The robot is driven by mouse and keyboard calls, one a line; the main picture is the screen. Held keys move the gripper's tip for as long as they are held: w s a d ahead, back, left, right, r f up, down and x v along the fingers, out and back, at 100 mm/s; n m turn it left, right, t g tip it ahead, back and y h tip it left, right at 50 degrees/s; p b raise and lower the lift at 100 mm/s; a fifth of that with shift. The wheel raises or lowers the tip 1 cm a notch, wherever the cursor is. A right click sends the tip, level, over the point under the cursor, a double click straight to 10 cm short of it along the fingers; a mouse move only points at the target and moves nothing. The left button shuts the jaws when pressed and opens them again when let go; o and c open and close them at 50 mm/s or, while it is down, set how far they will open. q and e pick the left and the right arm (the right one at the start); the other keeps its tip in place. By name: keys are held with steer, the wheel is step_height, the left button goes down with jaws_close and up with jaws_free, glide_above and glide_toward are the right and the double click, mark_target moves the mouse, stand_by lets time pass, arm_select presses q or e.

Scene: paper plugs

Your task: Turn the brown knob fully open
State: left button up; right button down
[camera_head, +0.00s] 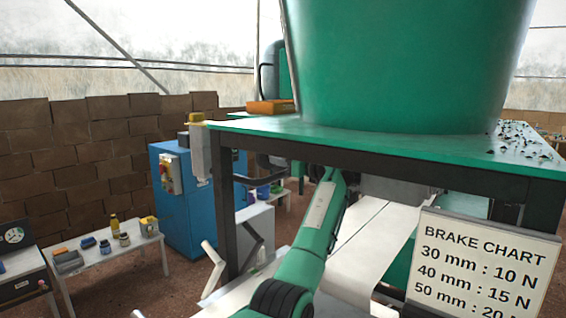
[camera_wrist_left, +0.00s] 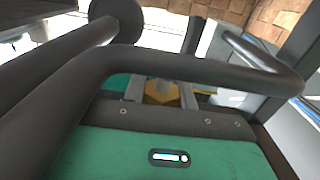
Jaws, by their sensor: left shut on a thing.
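The brown knob (camera_wrist_left: 158,98) shows in the left wrist view as a small yellow-brown piece between the two grey fingers of my left gripper (camera_wrist_left: 160,84). The gripper is shut on it. Part of the knob is hidden by the fingers and the gripper body, and its turn angle cannot be told. In the head view my left arm reaches up under the green-topped table, and the table's dark frame hides the fingertips and the knob. My right gripper is in neither view.
A thick dark bent tube (camera_wrist_left: 170,62) crosses close in front of my left gripper in the wrist view. The green table (camera_head: 400,145) carries a big green tub (camera_head: 400,70). A brake chart sign (camera_head: 485,265) stands at right. A blue cabinet (camera_head: 185,210) stands at left.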

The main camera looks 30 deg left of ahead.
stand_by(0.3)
arm_select(q)
steer(key=o, duration=1)
steer(key=shift+c, duration=0.2)
steer(key=shift+m+t, duration=0.3)
steer(key=shift+t, duration=0.2)
